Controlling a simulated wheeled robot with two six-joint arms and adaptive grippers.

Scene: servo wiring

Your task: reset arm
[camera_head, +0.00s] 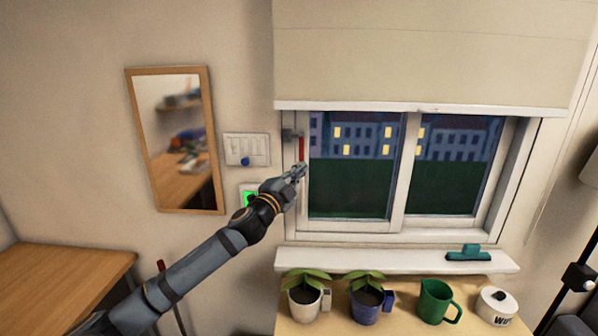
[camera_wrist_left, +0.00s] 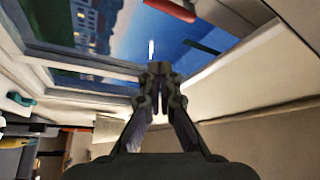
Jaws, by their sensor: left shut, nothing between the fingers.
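My left gripper (camera_head: 297,172) is at the end of the left arm, raised in front of the left side of the window frame (camera_head: 400,175). It is shut and empty. In the left wrist view the gripper (camera_wrist_left: 158,70) has its fingertips together, with the window glass beyond them. A red handle (camera_head: 301,148) on the window frame is just above the fingertips; the red part (camera_wrist_left: 172,9) also shows at the top of the left wrist view. I cannot tell whether the gripper touches the frame. My right gripper is not in view.
A switch panel (camera_head: 246,149) and a green-lit device (camera_head: 248,197) are on the wall close to the left gripper. A mirror (camera_head: 206,140) hangs further left. Below the sill (camera_head: 380,262) stand two potted plants (camera_head: 304,300), a green jug (camera_head: 436,300) and a white pot (camera_head: 496,306).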

